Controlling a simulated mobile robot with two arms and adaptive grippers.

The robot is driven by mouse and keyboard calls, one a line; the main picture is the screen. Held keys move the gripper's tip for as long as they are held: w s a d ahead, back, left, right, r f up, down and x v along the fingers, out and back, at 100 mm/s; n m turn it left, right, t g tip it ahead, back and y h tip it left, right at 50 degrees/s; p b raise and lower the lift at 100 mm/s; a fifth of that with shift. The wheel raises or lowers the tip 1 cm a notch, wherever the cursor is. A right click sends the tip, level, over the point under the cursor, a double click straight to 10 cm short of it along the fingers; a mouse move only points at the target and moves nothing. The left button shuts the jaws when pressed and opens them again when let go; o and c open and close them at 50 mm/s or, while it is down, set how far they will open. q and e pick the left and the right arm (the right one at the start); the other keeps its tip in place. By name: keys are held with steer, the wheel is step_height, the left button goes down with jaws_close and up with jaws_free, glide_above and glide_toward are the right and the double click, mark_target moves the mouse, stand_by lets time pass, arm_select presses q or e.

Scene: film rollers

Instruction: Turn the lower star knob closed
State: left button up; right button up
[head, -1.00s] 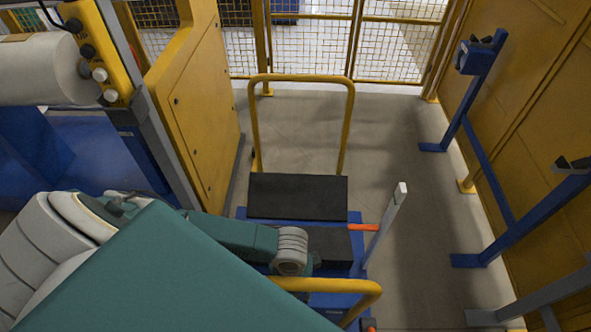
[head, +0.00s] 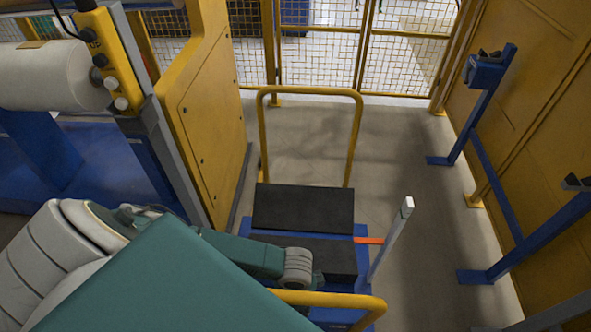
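I cannot make out a star knob in the head view. A yellow control box (head: 107,58) at the upper left carries dark and pale round knobs or buttons, too small to tell their shape. It sits by the end of a large white roll (head: 52,76). My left arm comes in from the lower left and reaches over a blue cart. It ends in view at a grey ribbed joint, with no fingers showing. My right gripper is not in view.
The blue cart with black step pads (head: 303,208) and yellow handrails (head: 356,120) stands at centre. An upright grey post (head: 390,240) is beside it. A blue rack (head: 497,205) lines the right wall. Mesh fencing (head: 318,58) closes the back; floor between is clear.

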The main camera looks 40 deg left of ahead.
arm_select(q)
steer(key=shift+r+m+p, duration=0.15)
steer(key=shift+m+p, duration=0.65)
steer(key=shift+m, duration=0.5)
steer(key=m+p, duration=0.1)
steer(key=m, duration=0.2)
steer(key=shift+m, duration=0.3)
steer(key=m+p, duration=0.1)
steer(key=m, duration=0.3)
steer(key=shift+m, duration=1.8)
steer(key=o, duration=1.2)
steer(key=shift+c, duration=0.2)
step_height(320, 180, up, 7)
steer(key=shift+r, duration=0.15)
